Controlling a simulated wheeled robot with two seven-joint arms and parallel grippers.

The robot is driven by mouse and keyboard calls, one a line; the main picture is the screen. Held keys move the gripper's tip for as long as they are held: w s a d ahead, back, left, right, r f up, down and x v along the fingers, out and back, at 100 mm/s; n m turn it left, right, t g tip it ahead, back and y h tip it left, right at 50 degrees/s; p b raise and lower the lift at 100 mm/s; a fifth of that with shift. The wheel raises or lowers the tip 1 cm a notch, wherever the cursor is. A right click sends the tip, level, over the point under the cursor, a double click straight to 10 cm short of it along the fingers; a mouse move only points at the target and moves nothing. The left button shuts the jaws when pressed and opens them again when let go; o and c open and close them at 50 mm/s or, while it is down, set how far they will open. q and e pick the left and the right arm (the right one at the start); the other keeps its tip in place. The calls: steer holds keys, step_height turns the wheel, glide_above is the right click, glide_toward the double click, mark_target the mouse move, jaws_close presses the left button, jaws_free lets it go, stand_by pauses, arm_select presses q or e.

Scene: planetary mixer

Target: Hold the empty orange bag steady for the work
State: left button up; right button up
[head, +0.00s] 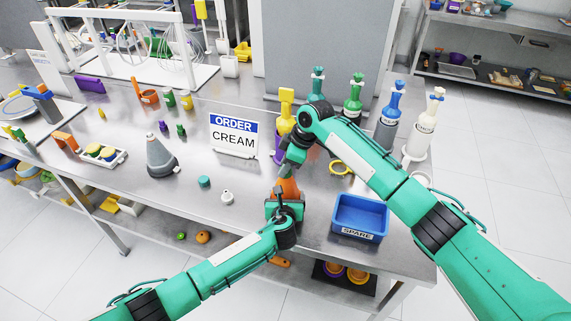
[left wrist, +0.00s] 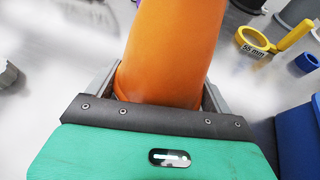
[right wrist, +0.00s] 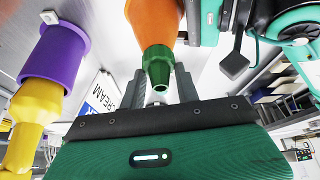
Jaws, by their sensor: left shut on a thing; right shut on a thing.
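The orange bag (head: 286,188) is between my two grippers above the front part of the steel table. It fills the space between the jaws in the left wrist view (left wrist: 170,50). My left gripper (head: 284,205) is shut on the bag's wide body. In the right wrist view the orange bag (right wrist: 153,20) narrows into a green nozzle piece (right wrist: 157,68). My right gripper (right wrist: 160,88) is shut on this green piece. In the head view my right gripper (head: 288,166) hides that end of the bag. Whether the bag is empty inside cannot be seen.
A blue SPARE bin (head: 360,217) stands right of the bag. A yellow ring (head: 340,168) marked 55 mm lies behind the bin. An ORDER CREAM sign (head: 234,135), a grey cone (head: 160,158) and small caps stand to the left. Several capped bottles line the back right.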

arm_select(q)
steer(key=shift+w+r, duration=0.1)
steer(key=shift+r, duration=0.05)
arm_select(e)
steer(key=shift+s+d+f+n+g, duration=0.15)
steer(key=shift+f+n+g, duration=0.25)
steer(key=shift+n, duration=0.4)
steer(key=o, duration=1.1)
steer(key=shift+w+r, duration=0.15)
steer(key=shift+w, duration=0.05)
steer(key=shift+r, duration=0.3)
arm_select(q)
steer(key=o, duration=0.9)
arm_select(e)
steer(key=v, duration=1.1)
steer(key=shift+d+r, duration=0.15)
arm_select(q)
steer(key=shift+o, duration=0.2)
